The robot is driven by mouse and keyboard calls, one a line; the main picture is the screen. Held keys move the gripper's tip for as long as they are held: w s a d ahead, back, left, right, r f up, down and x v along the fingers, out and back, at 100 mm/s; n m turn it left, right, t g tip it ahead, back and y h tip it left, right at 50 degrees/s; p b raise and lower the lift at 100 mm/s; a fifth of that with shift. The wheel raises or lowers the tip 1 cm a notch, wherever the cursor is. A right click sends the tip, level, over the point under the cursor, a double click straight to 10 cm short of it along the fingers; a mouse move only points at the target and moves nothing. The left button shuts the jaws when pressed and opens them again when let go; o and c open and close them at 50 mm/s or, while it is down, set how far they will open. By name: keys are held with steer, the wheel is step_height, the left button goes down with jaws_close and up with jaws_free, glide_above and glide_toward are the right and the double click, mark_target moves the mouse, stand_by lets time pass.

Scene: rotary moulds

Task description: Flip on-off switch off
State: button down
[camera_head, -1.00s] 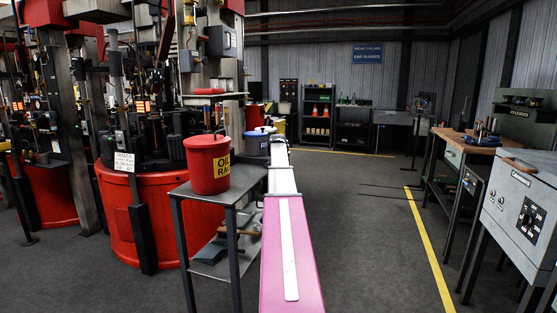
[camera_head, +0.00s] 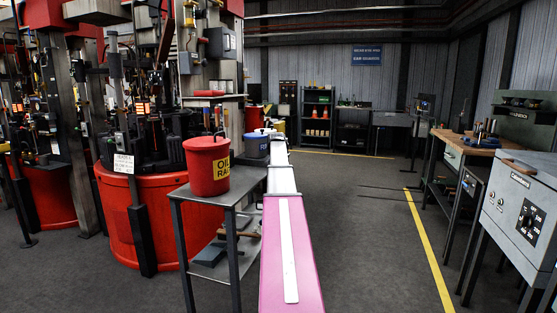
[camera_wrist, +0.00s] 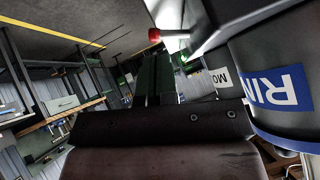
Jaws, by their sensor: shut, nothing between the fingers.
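I cannot make out for certain which part is the on-off switch. In the wrist view, a small red ball knob (camera_wrist: 154,35) on a short light stem sticks out from a dark body, just beyond my gripper (camera_wrist: 160,62). My gripper's dark fingers are together and empty, pointing up the picture, apart from the knob as far as I can tell. In the head view, a grey cabinet (camera_head: 512,196) at the right has a black dial panel (camera_head: 531,222) and small round controls. My gripper is hidden in the head view, beyond my pink and white arm.
A red oil-rag bin (camera_head: 208,166) and a blue-lidded bin (camera_head: 257,146) stand on a small grey table (camera_head: 222,190). A blue-labelled container (camera_wrist: 285,88) is close at the right in the wrist view. Red machines (camera_head: 165,215) fill the left. The right-hand aisle floor is clear.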

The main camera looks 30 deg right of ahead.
steer(key=s+d+v, duration=0.1)
steer(key=v, duration=1.2)
steer(key=shift+s, duration=0.5)
steer(key=shift+s+f, duration=0.1)
steer(key=shift+f, duration=0.05)
